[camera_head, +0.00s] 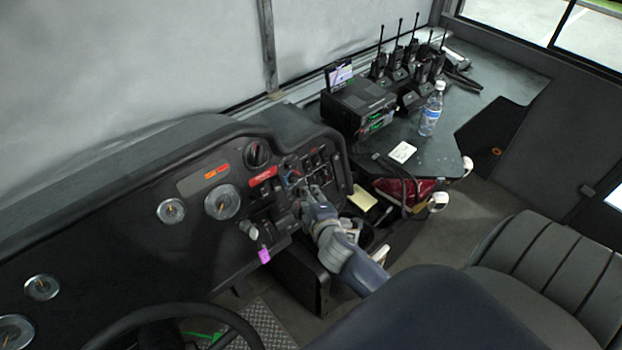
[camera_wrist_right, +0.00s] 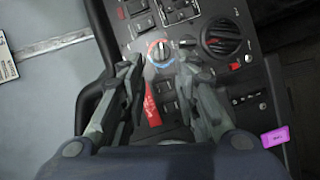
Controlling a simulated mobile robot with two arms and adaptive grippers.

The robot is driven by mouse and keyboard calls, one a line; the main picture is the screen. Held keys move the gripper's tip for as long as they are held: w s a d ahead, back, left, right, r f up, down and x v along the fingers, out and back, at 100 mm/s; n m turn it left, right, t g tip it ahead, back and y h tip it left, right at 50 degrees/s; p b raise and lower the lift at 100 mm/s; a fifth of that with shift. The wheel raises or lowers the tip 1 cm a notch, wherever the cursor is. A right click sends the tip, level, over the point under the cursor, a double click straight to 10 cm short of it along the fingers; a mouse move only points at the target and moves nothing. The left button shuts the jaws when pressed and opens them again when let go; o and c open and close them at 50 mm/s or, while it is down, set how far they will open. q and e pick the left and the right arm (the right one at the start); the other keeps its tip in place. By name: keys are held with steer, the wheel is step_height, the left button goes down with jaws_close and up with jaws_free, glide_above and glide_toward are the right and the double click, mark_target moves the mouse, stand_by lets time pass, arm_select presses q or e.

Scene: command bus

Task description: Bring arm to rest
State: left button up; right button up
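My right arm reaches in from the bottom right of the head view to the dashboard (camera_head: 130,235). Its gripper (camera_head: 304,190) is at the right part of the panel, in front of a small control knob. In the right wrist view the two fingers of this gripper (camera_wrist_right: 158,65) are spread apart. The round knob (camera_wrist_right: 160,52), with a red and blue ring, shows between and just beyond the fingertips. A clear gap shows on both sides of the knob, and nothing is held. How far the tips are from the panel is hard to tell. My left gripper is not in view.
A steering wheel (camera_head: 180,315) is at the lower left. A seat (camera_head: 555,265) is at the right. A side table (camera_head: 455,145) holds a radio unit (camera_head: 357,105), several walkie-talkies and a water bottle (camera_head: 431,108). A purple tag (camera_head: 264,256) hangs below the panel.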

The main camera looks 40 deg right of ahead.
stand_by(0.5)
steer(key=s+a+f+m+g+y+b, duration=0.15)
steer(key=s+f, duration=0.35)
steer(key=f, duration=0.5)
steer(key=s+a+f+m+g+y, duration=0.1)
steer(key=s+a+f+g, duration=0.3)
steer(key=f, duration=0.6)
steer(key=s+a+f+m+g+y, duration=0.1)
steer(key=s+f+m, duration=0.1)
steer(key=s+f, duration=0.65)
steer(key=s+a+f+m+g, duration=0.1)
steer(key=s+f+m, duration=0.1)
steer(key=s+f, duration=0.3)
steer(key=s+a+f+m+g+y+b, duration=0.1)
steer(key=s+f, duration=0.4)
steer(key=s, duration=0.6)
steer(key=s+a+f+m+g+b, duration=0.1)
steer(key=s+a+f+m+g, duration=0.1)
steer(key=s+f, duration=0.4)
steer(key=s+g, duration=0.1)
steer(key=s, duration=0.2)
steer(key=shift+m, duration=0.35)
